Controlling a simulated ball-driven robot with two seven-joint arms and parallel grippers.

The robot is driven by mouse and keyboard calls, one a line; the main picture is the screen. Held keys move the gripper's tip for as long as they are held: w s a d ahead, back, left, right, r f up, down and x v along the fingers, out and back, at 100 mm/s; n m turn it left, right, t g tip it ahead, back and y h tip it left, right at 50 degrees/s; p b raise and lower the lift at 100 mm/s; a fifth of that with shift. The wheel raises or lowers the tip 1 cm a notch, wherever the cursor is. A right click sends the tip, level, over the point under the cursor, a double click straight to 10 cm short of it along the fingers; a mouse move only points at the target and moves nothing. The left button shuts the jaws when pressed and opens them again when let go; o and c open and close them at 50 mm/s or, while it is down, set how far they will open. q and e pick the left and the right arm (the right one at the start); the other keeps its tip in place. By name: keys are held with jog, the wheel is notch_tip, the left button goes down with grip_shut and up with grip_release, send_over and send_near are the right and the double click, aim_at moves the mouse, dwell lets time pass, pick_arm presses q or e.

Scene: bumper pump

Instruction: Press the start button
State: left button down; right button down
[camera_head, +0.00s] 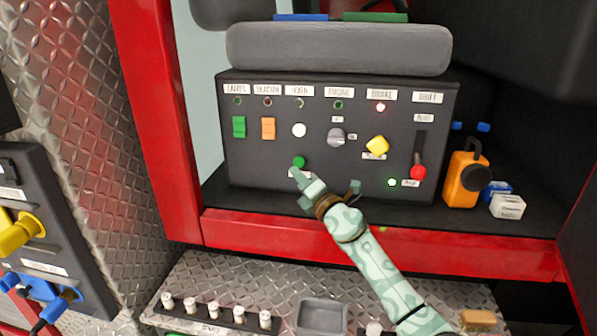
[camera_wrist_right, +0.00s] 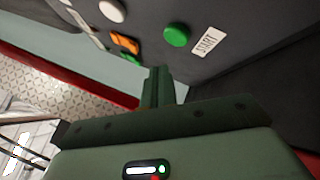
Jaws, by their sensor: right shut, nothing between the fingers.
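The green start button (camera_head: 299,162) sits low on the front of the dark control panel (camera_head: 250,183), with a partly hidden label under it. It also shows in the right wrist view (camera_wrist_right: 177,35) beside a label reading START. My right gripper (camera_head: 297,174) is shut and empty, its tips just below the button in the head view. In the right wrist view the shut fingers (camera_wrist_right: 158,75) show below the button, with a visible gap in the picture. I cannot tell exact contact in depth. My left gripper is not in view.
The panel also carries a green switch (camera_head: 239,127), an orange switch (camera_head: 268,129), a white button (camera_head: 299,130), a grey knob (camera_head: 336,138), a yellow knob (camera_head: 377,146) and a red lever (camera_head: 418,172). An orange lamp-like object (camera_head: 462,180) stands right. A red frame edge (camera_head: 380,240) runs below.

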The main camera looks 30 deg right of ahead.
aim_at(294, 160)
jog(key=shift+w+d+r+b, duration=0.1)
jog(key=shift+w+d+b, duration=0.5)
jog(key=shift+w, duration=0.3)
dwell(0.4)
jog(key=shift+w+d, duration=0.1)
jog(key=shift+d, duration=0.05)
dwell(1.0)
jog(key=shift+w+d, duration=0.15)
jog(key=shift+w, duration=0.05)
jog(key=shift+w+d+b, duration=0.25)
jog(key=shift+w+b, duration=0.1)
jog(key=shift+b, duration=0.15)
dwell(0.6)
jog(key=shift+s, duration=0.1)
jog(key=shift+s+a+p, duration=0.5)
jog(key=shift+s+p, duration=0.1)
jog(key=shift+p, duration=0.15)
